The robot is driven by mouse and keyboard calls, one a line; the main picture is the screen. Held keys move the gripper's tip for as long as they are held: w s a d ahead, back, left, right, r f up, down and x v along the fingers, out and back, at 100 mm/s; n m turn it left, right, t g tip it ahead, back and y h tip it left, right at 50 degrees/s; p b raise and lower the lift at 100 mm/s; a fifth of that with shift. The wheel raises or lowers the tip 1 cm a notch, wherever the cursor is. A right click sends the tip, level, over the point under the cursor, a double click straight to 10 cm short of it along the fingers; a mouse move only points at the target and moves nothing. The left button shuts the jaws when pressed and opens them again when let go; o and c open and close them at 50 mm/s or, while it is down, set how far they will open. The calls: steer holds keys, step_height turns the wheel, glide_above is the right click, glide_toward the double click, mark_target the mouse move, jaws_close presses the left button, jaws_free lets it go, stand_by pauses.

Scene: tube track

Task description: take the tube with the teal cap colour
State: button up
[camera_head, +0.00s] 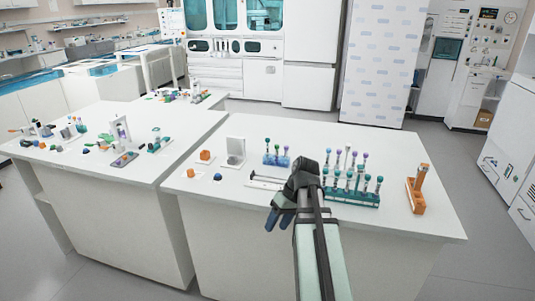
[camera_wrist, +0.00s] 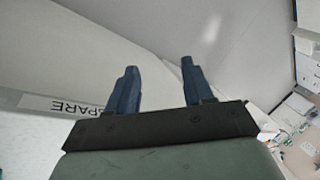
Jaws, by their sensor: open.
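A teal rack (camera_head: 352,198) stands on the right-hand table and holds several upright tubes. Several of its tubes have teal or blue-green caps, such as the teal-capped tube (camera_head: 379,184) at its right end; others have purple or pale caps. Cap shades are hard to tell apart at this size. My gripper (camera_head: 278,218) is at the table's front edge, left of the rack and apart from it. In the wrist view my gripper (camera_wrist: 159,65) is open, with nothing between its two dark blue fingers. My arm is close in front of the rack's left end.
A small blue rack (camera_head: 276,161) with several capped tubes stands behind my gripper. An orange holder (camera_head: 416,197) stands at the right, a white stand (camera_head: 235,153) and orange block (camera_head: 205,155) at the left. A label reading SPARE (camera_wrist: 70,107) shows in the wrist view.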

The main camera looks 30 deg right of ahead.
steer(key=w+d+r, duration=0.4)
steer(key=r, duration=0.2)
steer(key=n+t+h, duration=0.3)
steer(key=h, duration=0.1)
glide_toward(268, 139)
steer(key=x, duration=1.2)
steer(key=shift+w+f, duration=0.25)
steer(key=shift+t, duration=0.3)
steer(key=c, duration=0.9)
